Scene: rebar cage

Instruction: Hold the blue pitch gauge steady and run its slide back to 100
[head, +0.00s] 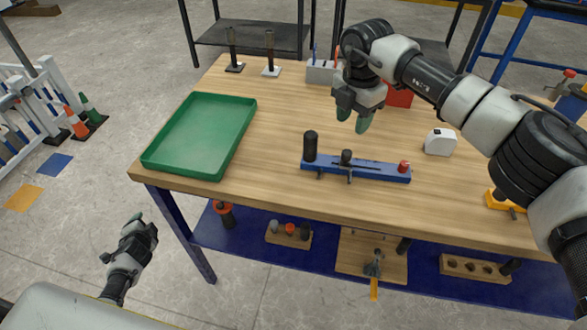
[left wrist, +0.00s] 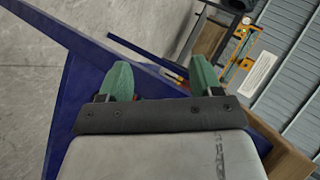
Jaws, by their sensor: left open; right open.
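The blue pitch gauge (head: 384,172) lies on the wooden table near its front edge. A tall black post (head: 310,146) stands at its left end, a black knob (head: 346,157) sits near its middle, and a red knob (head: 404,167) is at its right end. I cannot read any scale on it. My right gripper (head: 355,119) is open and empty above the table, behind the gauge and apart from it. My left gripper (head: 136,222) is low at the left, off the table's front left corner, far from the gauge. Its open green fingertips (left wrist: 161,80) show empty in the left wrist view.
A green tray (head: 240,131) lies on the table's left side. A white box-like device (head: 440,141) is right of the gauge. Two black posts on bases and a grey holder (head: 321,72) stand at the back. A blue lower shelf (head: 325,263) carries wooden blocks. Bare wood surrounds the gauge.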

